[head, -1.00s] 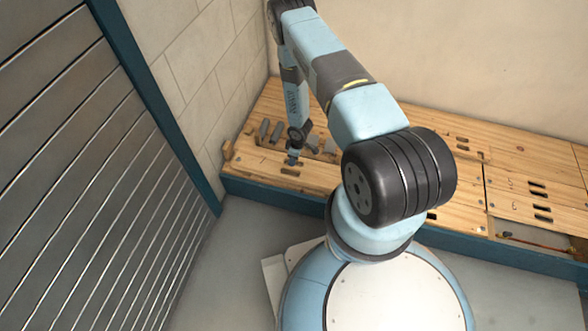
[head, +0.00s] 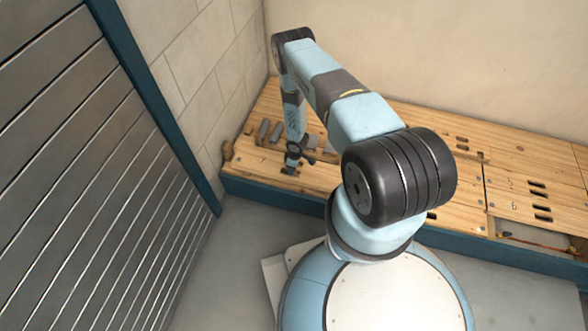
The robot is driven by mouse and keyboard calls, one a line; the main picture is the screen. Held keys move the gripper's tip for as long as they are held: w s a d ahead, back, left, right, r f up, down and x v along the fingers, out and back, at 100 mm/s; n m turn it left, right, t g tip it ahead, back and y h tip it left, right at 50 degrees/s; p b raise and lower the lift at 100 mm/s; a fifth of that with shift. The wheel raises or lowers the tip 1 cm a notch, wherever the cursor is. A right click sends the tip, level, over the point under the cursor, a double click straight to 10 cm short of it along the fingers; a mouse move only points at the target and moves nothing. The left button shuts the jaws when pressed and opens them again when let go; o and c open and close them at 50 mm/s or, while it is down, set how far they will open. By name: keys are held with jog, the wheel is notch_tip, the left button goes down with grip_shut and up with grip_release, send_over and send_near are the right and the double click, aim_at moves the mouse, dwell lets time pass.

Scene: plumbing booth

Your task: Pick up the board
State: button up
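Several pale wooden boards with dark paired slots form a low deck along the back wall. The front-left board (head: 262,170) lies flat in the deck, and my arm covers part of its right side. My gripper (head: 289,171) points down at this board, at its dark slot. The fingertips are small and dark here, so I cannot tell whether they are open, shut or inside the slot. Farther right, two boards marked 5 (head: 520,183) and 6 (head: 520,207) lie flat, each with two slots.
Grey pieces (head: 270,131) lie on the deck behind my gripper. A small wooden block (head: 228,150) sits at the deck's left end. An open bay with a pipe (head: 530,238) is at the right. A slatted metal shutter (head: 90,170) stands left.

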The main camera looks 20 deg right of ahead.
jog(key=shift+c, duration=0.5)
grip_shut()
dwell(0.3)
